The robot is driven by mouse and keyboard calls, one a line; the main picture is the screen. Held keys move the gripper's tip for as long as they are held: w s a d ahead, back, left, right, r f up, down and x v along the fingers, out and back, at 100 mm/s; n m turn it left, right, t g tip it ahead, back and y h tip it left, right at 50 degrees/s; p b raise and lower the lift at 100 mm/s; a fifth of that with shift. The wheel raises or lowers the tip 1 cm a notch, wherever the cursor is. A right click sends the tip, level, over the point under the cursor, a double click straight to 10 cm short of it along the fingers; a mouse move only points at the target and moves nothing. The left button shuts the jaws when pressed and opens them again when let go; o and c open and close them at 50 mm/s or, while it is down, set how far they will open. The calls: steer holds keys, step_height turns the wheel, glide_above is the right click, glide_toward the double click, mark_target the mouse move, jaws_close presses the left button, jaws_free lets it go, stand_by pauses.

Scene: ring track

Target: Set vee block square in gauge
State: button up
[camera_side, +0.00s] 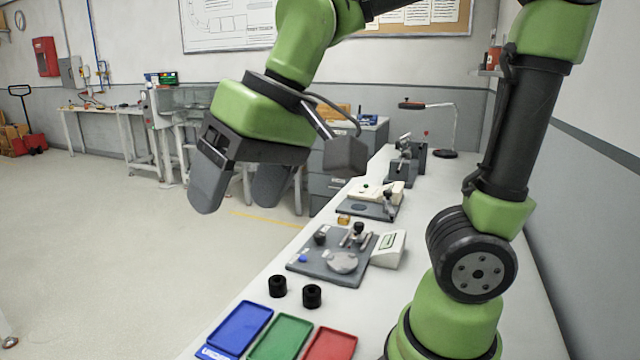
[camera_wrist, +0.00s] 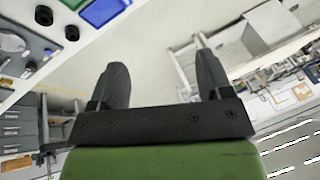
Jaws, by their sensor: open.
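My gripper (camera_side: 238,195) is open and empty, raised over the floor to the left of the bench in the side view. Its two fingers stand wide apart in the wrist view (camera_wrist: 161,75), with nothing between them. The gauge seems to be the grey plate (camera_side: 308,270) on the bench, with a round metal disc (camera_side: 342,263), a clamp-like post (camera_side: 357,234) and a blue knob (camera_side: 303,258). A small dark block (camera_side: 320,237) stands at the plate's far left part; I cannot tell whether it is the vee block. Its seating and angle are too small to tell.
Two black rings (camera_side: 278,286) (camera_side: 312,296) stand in front of the plate. Blue (camera_side: 240,328), green (camera_side: 280,338) and red (camera_side: 330,346) trays lie nearer. A white readout box (camera_side: 388,248) is right of the plate. Another fixture (camera_side: 372,206) and a lamp (camera_side: 455,125) stand farther back.

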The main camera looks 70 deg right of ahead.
steer(key=s+d+m+t, duration=0.1)
steer(key=s+d+t, duration=0.1)
steer(key=s+d, duration=0.2)
steer(key=s, duration=0.3)
steer(key=shift+s+d+f+t+h, duration=0.15)
steer(key=shift+d+t+h, duration=0.1)
steer(key=shift+t+h, duration=0.05)
stand_by(0.9)
